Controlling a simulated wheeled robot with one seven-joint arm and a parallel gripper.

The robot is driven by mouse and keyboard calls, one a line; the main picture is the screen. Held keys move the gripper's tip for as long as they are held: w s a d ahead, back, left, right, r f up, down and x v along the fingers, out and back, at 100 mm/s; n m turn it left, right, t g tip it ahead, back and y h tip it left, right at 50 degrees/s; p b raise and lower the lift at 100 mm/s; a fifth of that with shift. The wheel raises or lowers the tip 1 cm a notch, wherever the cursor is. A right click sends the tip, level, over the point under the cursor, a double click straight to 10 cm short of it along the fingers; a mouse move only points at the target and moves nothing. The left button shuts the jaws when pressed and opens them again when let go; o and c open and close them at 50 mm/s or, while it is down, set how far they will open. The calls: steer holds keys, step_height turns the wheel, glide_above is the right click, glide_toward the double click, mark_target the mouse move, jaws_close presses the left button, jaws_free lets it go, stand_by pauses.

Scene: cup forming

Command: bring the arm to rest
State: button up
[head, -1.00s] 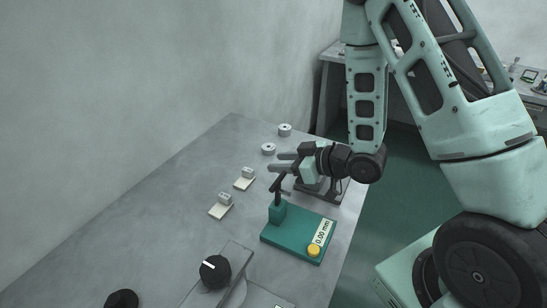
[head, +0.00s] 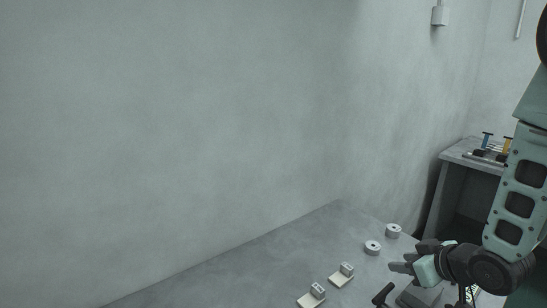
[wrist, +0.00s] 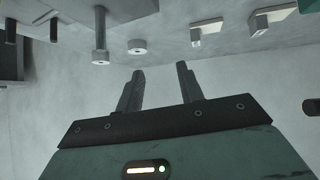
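My gripper (head: 397,267) is at the lower right of the head view, held out over the grey table (head: 250,262) from my bent arm. In the wrist view my gripper (wrist: 160,69) shows two dark fingers standing apart with nothing between them. It is open and touches nothing that I can see.
Two pale round pieces (head: 373,247) stand just beyond the fingers. Two small blocks on white plates (head: 341,275) lie left of the gripper. A dark-topped stand (head: 383,293) is close below it. A second bench (head: 470,153) stands at the back right, and a bare wall fills the left.

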steer(key=s+r+m+g+h, duration=0.3)
steer(key=s+r+m+g, duration=0.4)
steer(key=s, duration=0.6)
steer(key=s+a+r+n+g, duration=0.2)
steer(key=s+a+n, duration=0.7)
steer(key=a, duration=0.8)
steer(key=s+r, duration=0.1)
steer(key=s, duration=0.2)
steer(key=shift+s+r, duration=0.15)
steer(key=shift+s, duration=0.25)
